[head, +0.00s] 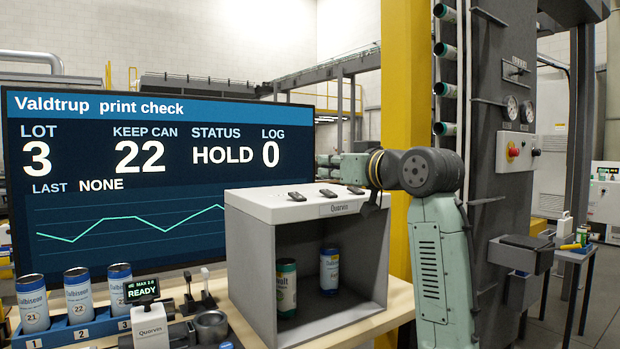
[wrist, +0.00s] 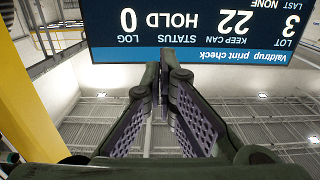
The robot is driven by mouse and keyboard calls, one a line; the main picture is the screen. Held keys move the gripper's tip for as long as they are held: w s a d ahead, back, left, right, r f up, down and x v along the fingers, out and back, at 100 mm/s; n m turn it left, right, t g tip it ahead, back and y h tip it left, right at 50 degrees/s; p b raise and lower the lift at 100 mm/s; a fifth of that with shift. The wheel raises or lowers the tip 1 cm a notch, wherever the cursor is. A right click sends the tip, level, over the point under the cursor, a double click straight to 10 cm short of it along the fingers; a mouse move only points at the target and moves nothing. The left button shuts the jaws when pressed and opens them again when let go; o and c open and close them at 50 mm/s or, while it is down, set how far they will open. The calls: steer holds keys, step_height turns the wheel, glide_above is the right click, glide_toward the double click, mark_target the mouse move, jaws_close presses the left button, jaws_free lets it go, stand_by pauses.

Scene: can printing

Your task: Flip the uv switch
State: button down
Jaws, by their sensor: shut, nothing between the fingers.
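The grey booth (head: 232,245) stands on the wooden table with its front open. Several small dark switch-like parts lie along its white top, at left (head: 297,196), middle (head: 328,192) and right (head: 356,190). Their labels are too small to read, so I cannot tell which is the uv switch. My arm reaches in from the right, with its wrist over the booth's right end. My gripper (wrist: 168,65) is shut and empty in the wrist view, with the upside-down display beyond it. No switch shows in that view, and the fingers are not clear in the head view.
Two cans (head: 286,288) (head: 329,270) stand inside the booth. A blue rack (head: 70,334) with several cans and a small READY device (head: 150,325) stand at left. The large display (head: 130,215) rises behind. A yellow post (head: 408,90) and machine column stand at right.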

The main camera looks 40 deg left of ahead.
steer(key=p, duration=0.4)
glide_above(302, 197)
steer(key=shift+s+d+r, duration=0.1)
steer(key=shift+d, duration=0.15)
steer(key=shift+w+a+f+p, duration=0.1)
steer(key=shift+f+p, duration=0.05)
steer(key=shift+f, duration=0.55)
steer(key=shift+w+a+f+p, duration=0.1)
steer(key=shift+a+f+p, duration=0.1)
steer(key=shift+f, duration=0.55)
steer(key=shift+a+f+p, duration=0.1)
steer(key=shift+f+p, duration=0.05)
steer(key=shift+f, duration=0.55)
